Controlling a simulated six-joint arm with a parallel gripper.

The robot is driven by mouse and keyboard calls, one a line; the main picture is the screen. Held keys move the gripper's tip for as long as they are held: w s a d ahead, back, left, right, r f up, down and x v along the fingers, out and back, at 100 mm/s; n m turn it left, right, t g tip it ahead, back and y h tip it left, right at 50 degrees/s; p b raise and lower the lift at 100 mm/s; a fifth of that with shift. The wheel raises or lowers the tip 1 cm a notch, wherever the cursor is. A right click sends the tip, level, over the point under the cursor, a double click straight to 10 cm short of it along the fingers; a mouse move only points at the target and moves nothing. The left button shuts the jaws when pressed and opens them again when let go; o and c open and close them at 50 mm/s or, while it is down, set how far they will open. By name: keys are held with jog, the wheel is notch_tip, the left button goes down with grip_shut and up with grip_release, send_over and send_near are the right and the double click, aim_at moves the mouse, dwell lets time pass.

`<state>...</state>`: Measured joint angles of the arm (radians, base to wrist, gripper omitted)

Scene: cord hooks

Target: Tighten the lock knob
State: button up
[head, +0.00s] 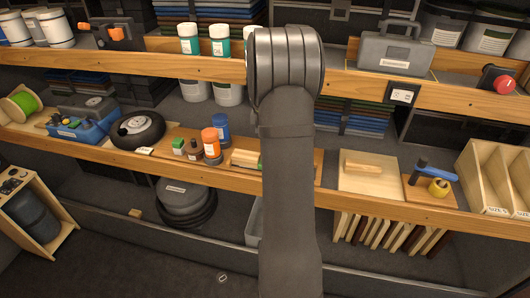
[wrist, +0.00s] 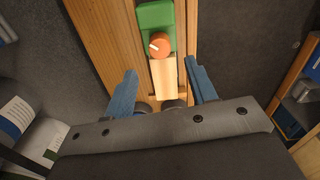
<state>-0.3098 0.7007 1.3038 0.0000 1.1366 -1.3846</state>
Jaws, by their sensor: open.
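In the wrist view an orange round knob (wrist: 160,46) with a white pointer mark sits on a green block (wrist: 157,14). The pointer aims left and slightly down in the picture. I take this to be the lock knob. A pale wooden block (wrist: 168,78) adjoins the green part, on a wooden shelf. My gripper (wrist: 162,76) is open, its two blue fingers apart on either side of the pale block. The fingertips are short of the knob and do not touch it. In the head view my arm hides the knob; only a sliver of green and pale wood (head: 244,158) shows beside it.
On the middle shelf (head: 155,163), left of my arm, stand an orange-capped jar (head: 211,144), a blue-capped jar (head: 220,126) and a black wheel-like reel (head: 137,130). To the right are a wooden board (head: 372,182) and a blue-handled tool (head: 434,172). An upper shelf holds a grey case (head: 396,49).

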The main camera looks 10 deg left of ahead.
notch_tip(320, 180, down, 7)
jog(key=shift+f, duration=0.1)
dwell(0.3)
jog(key=shift+c, duration=0.2)
jog(key=c, duration=0.9)
